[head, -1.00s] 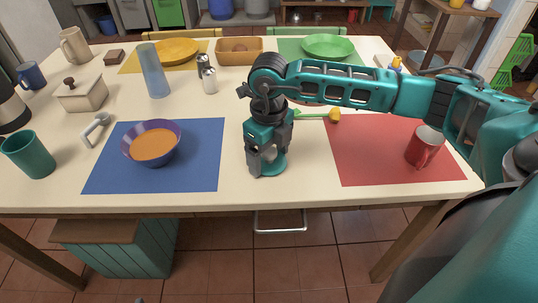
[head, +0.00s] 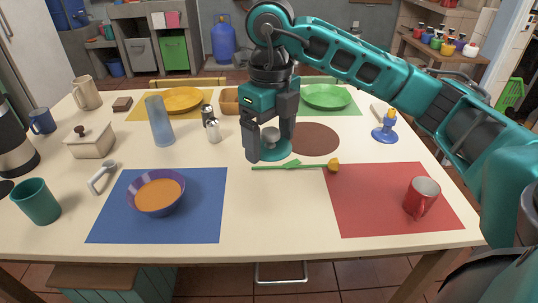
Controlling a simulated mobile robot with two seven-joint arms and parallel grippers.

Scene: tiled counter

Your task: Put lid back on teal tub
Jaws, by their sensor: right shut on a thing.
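A teal round lid (head: 282,152) with a grey knob hangs below my right gripper (head: 270,143) near the middle of the head view. The gripper points down and is shut on the lid's knob, with the two dark fingers on either side of it. The lid looks roughly level. Bare tabletop shows just below it in the picture; its exact height cannot be told. A teal cup (head: 38,202) stands at the left edge of the table. My left gripper is out of view.
A brown round mat (head: 316,139) lies just right of the lid. A green-stemmed yellow flower (head: 333,165) lies in front. Shakers (head: 213,131) and a blue glass (head: 159,122) stand left. A red mug (head: 421,198) and a blue candle holder (head: 384,134) stand right.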

